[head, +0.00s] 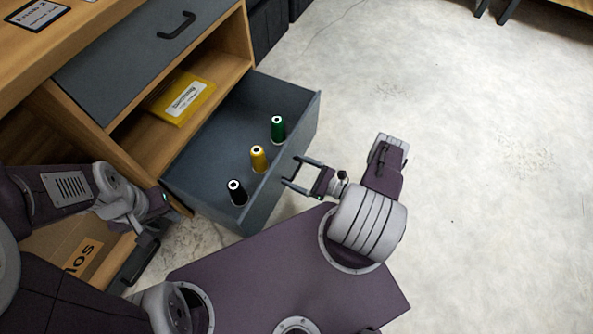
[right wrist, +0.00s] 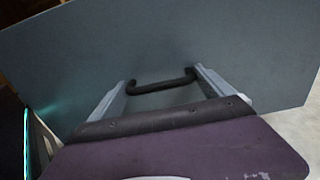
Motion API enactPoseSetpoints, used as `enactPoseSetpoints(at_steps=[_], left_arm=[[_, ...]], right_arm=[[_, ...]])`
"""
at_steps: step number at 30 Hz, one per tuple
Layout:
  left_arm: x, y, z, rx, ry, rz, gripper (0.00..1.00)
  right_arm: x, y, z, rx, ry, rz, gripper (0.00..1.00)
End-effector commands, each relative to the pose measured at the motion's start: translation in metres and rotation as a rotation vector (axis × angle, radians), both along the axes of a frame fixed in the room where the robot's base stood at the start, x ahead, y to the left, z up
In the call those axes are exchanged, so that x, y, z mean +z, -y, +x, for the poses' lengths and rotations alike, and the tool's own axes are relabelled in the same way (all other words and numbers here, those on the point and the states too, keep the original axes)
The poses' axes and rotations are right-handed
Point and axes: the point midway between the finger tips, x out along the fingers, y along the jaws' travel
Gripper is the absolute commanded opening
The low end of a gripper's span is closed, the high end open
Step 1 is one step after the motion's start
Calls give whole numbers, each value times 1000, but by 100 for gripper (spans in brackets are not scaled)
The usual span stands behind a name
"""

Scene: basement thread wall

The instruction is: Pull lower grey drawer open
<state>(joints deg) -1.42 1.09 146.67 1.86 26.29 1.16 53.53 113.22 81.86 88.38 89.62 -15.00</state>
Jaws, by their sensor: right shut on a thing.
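The lower grey drawer (head: 275,205) is pulled well out of the wooden cabinet in the head view, its inside in sight. In it stand a black spool (head: 237,193), a yellow spool (head: 258,159) and a green spool (head: 278,129), all upright. My right gripper (head: 293,172) is at the drawer front, shut on its black handle. The right wrist view shows the handle (right wrist: 162,86) between the two grey fingers, against the grey front (right wrist: 200,45). My left gripper (head: 140,262) hangs low at the left, apart from the drawer; its jaw opening is unclear.
Above the drawer is an open wooden shelf with a yellow packet (head: 182,98). The upper grey drawer (head: 135,45) is shut. A cardboard box (head: 75,255) lies behind my left arm. The pale concrete floor (head: 480,180) is clear to the right.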

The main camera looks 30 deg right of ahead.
Motion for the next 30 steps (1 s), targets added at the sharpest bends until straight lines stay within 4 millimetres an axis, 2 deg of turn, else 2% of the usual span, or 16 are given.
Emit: enactPoseSetpoints(at_steps=[2,3,4,14,25,30], left_arm=[[0,0,0,0,0,0,36],[0,0,0,0,0,0,36],[0,0,0,0,0,0,36],[4,0,0,0,0,0,36],[20,0,0,0,0,0,36],[21,0,0,0,0,0,36]], right_arm=[[0,5,3,-11,5,-9,19],[0,5,3,-11,5,-9,97],[0,5,3,-11,4,-10,100],[2,9,-5,-12,2,-5,100],[2,49,-55,-14,3,-8,100],[0,59,-68,-10,4,-6,100]])
